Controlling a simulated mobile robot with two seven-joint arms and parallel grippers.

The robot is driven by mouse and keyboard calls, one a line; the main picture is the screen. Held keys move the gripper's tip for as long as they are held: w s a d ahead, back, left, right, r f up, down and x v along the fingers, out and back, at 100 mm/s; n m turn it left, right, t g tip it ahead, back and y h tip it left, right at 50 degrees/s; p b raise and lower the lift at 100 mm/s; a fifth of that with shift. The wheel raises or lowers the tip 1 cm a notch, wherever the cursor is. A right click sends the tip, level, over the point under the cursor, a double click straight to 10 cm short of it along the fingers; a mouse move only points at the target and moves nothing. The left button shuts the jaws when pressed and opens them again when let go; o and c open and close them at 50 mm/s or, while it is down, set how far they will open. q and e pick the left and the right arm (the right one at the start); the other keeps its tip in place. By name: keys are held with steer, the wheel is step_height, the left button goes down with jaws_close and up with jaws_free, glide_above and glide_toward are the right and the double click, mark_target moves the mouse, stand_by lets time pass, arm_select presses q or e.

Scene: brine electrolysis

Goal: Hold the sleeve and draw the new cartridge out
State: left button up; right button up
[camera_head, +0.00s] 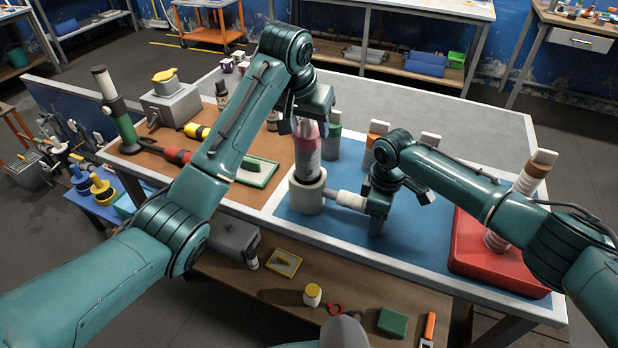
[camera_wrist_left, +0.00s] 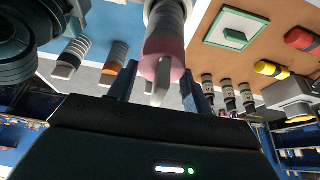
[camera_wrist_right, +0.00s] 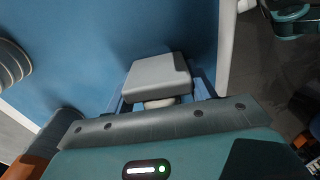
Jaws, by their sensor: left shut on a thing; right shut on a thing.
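The sleeve (camera_head: 309,197) is a short, pale grey upright cylinder on the blue mat, with a white side handle (camera_head: 350,200) pointing right. My right gripper (camera_head: 377,218) is shut on the handle's end; the right wrist view shows a grey block (camera_wrist_right: 158,76) between its fingers. The new cartridge (camera_head: 307,152) has a pink top band and a grey-white banded body, and stands upright above the sleeve. My left gripper (camera_head: 306,118) is shut on its top; the pink band (camera_wrist_left: 163,58) shows between the fingers in the left wrist view. The cartridge's lower end is hidden by the sleeve's rim.
Behind stand a green-banded cartridge (camera_head: 333,141) and an orange-banded one (camera_head: 376,137). The blue mat (camera_head: 420,235) is clear right of my right gripper.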

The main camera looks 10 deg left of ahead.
steer(key=o, duration=1.3)
steer(key=shift+c, duration=0.2)
step_height(320, 180, up, 12)
steer(key=shift+r, duration=0.1)
